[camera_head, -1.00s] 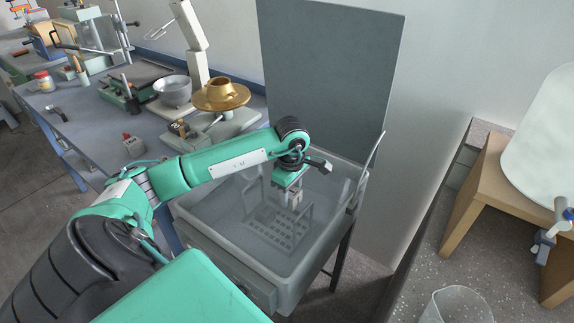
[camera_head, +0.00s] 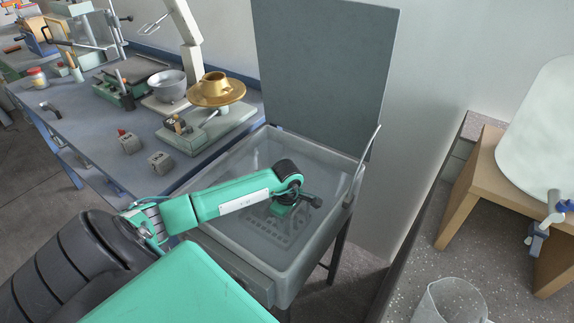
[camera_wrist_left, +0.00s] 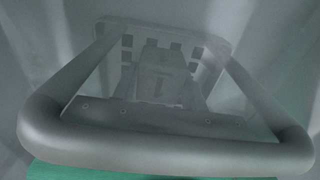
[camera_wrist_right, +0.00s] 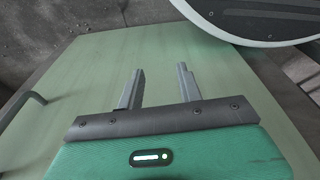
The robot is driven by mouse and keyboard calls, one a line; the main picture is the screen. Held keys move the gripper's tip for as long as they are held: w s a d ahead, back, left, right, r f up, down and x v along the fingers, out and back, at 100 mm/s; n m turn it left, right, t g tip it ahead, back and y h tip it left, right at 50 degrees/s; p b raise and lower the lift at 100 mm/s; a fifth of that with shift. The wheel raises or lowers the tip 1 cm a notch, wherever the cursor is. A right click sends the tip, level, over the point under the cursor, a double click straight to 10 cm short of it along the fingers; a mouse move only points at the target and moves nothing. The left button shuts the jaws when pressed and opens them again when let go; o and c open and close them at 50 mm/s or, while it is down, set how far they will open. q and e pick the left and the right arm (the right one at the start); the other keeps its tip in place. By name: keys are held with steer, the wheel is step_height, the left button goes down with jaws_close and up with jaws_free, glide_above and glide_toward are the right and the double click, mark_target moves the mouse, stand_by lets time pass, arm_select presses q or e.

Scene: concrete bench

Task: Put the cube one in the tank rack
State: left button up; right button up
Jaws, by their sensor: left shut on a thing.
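In the left wrist view a grey cube marked with a 1 (camera_wrist_left: 162,88) is between the fingers of my left gripper (camera_wrist_left: 157,80), which is shut on it. The slotted base of the rack (camera_wrist_left: 150,32) lies below and behind the cube. A thick grey bar, seemingly the rack's handle, crosses in front. Whether the cube touches the base is unclear. In the head view my left gripper (camera_head: 284,210) is down inside the tank (camera_head: 312,275), over the rack (camera_head: 262,232). Its fingers and the cube are hidden there. My right gripper (camera_wrist_right: 160,85) is open and empty.
Two other marked cubes (camera_head: 129,143) (camera_head: 161,163) stand on the blue bench (camera_head: 75,125). A brass vessel (camera_head: 216,90) and a grey bowl (camera_head: 168,86) are behind them. A tall panel (camera_head: 325,80) rises behind the tank. A clear beaker (camera_head: 452,300) stands at lower right.

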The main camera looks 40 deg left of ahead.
arm_select(q)
steer(key=o, duration=1.2)
steer(key=shift+c, duration=0.2)
step_height(320, 180, up, 12)
steer(key=shift+r, duration=0.2)
